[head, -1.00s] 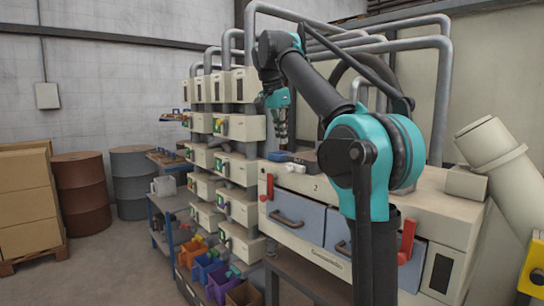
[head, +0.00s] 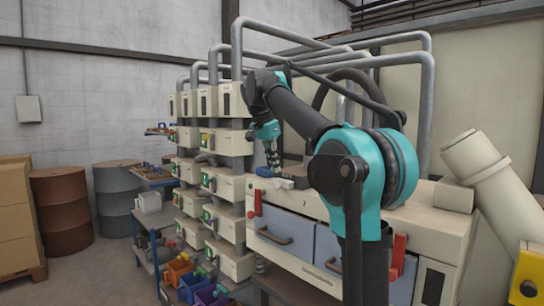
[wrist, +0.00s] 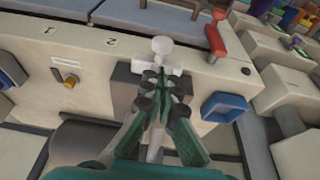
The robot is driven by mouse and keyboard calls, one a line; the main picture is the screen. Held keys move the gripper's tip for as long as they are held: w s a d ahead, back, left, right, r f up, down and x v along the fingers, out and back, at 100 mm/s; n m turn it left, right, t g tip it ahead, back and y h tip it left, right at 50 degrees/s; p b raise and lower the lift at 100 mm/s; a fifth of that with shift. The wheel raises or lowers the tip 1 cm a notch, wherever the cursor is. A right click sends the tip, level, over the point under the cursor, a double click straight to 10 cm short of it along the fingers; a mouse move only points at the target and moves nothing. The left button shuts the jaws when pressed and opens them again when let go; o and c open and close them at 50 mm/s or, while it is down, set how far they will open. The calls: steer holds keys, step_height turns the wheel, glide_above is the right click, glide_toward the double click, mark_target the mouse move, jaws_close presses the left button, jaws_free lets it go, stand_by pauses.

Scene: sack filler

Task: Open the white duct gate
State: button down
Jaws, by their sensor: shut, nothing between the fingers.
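A white piece with a rounded knob and cross arms (wrist: 163,55), which looks like the duct gate's handle, stands just beyond my fingertips in the wrist view. It sits by a dark plate on the cream machine top. In the head view it shows as a small white part (head: 284,183) beside a blue part. My gripper (wrist: 158,82) is shut and points down at it, with nothing between the fingers. The fingertips overlap its near edge in the picture; I cannot tell whether they touch it. In the head view my gripper (head: 273,166) is low over the machine top.
A blue square part (wrist: 226,107) is on the right of the dark plate. A red lever (wrist: 216,42) and a brass knob (wrist: 70,80) are nearby. Grey pipes (head: 335,55) rise behind my arm. Blue-grey drawers (head: 287,232) are on the machine front.

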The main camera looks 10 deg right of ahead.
mark_target(280, 182)
steer(key=shift+x, duration=1.8)
steer(key=s+a, duration=0.4)
steer(key=a, duration=0.1)
steer(key=shift+a, duration=0.15)
steer(key=shift+r, duration=0.1)
